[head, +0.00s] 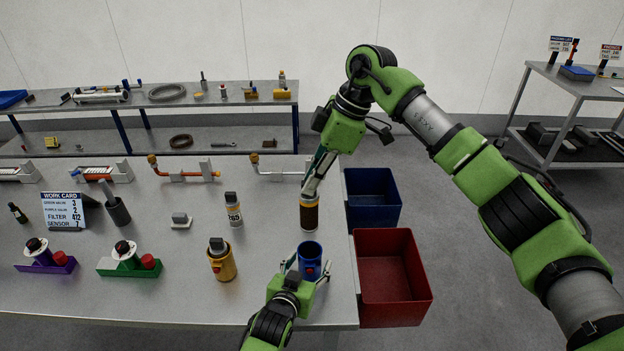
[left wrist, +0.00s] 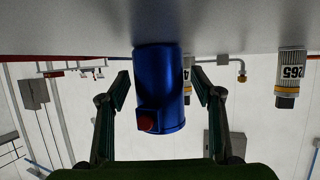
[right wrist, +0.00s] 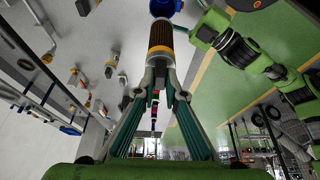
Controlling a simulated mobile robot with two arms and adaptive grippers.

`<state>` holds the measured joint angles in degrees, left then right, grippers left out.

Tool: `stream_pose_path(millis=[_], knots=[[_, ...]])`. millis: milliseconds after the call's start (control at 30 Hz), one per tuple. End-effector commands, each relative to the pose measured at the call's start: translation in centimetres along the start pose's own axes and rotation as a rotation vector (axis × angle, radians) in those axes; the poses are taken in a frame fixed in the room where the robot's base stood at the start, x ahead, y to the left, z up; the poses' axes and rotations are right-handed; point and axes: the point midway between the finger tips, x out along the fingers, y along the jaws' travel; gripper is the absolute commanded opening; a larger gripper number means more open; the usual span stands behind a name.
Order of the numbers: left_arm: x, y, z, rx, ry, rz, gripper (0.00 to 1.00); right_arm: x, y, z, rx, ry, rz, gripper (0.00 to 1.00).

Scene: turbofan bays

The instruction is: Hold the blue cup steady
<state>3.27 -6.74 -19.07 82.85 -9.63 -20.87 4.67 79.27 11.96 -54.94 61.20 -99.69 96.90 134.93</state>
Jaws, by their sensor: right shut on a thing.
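The blue cup (head: 310,262) stands upright near the table's front right corner. In the left wrist view the cup (left wrist: 160,85) appears upside down, with a red knob (left wrist: 147,121) on its side. My left gripper (head: 307,268) is open around it, one finger on each side, with visible gaps. My right gripper (head: 319,172) is shut on a dark brown cylinder (head: 309,214) with a pale orange band, held upright behind and above the cup. The right wrist view shows this cylinder (right wrist: 162,38) with the blue cup (right wrist: 166,8) beyond its end.
A red bin (head: 391,310) and a blue bin (head: 372,216) stand off the table's right edge. Shelves stand behind.

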Motion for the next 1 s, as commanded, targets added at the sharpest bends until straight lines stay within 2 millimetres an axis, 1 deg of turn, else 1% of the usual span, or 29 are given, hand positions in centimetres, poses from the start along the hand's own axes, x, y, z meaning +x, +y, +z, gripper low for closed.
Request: stream_pose_path(millis=[167, 267, 333, 467, 700, 800, 900, 1000], knots=[[-0.1, 0.0, -0.1, 0.0, 0.002, 0.0, 0.6, 0.0, 0.0, 0.0, 0.0, 0.0, 0.0, 0.0], [-0.6, 0.0, -0.1, 0.0, 0.002, 0.0, 0.6, 0.0, 0.0, 0.0, 0.0, 0.0, 0.0, 0.0], [-1.4, 0.0, 0.0, -0.001, 0.001, 0.0, 0.6, 0.0, 0.0, 0.0, 0.0, 0.0, 0.0, 0.0], [-3.5, 0.0, 0.0, 0.0, 0.0, 0.0, 0.6, 0.0, 0.0, 0.0, 0.0, 0.0, 0.0, 0.0], [-8.3, 0.0, 0.1, 0.0, -0.001, 0.0, 0.6, 0.0, 0.0, 0.0, 0.0, 0.0, 0.0, 0.0], [-9.9, 0.0, 0.1, 0.0, -0.001, 0.001, 0.6, 0.0, 0.0, 0.0, 0.0, 0.0, 0.0, 0.0], [-11.0, 0.0, 0.1, 0.0, -0.001, 0.0, 0.6, 0.0, 0.0, 0.0, 0.0, 0.0, 0.0, 0.0], [-11.7, 0.0, 0.0, 0.0, -0.001, 0.0, 0.6, 0.0, 0.0, 0.0, 0.0, 0.0, 0.0, 0.0]])
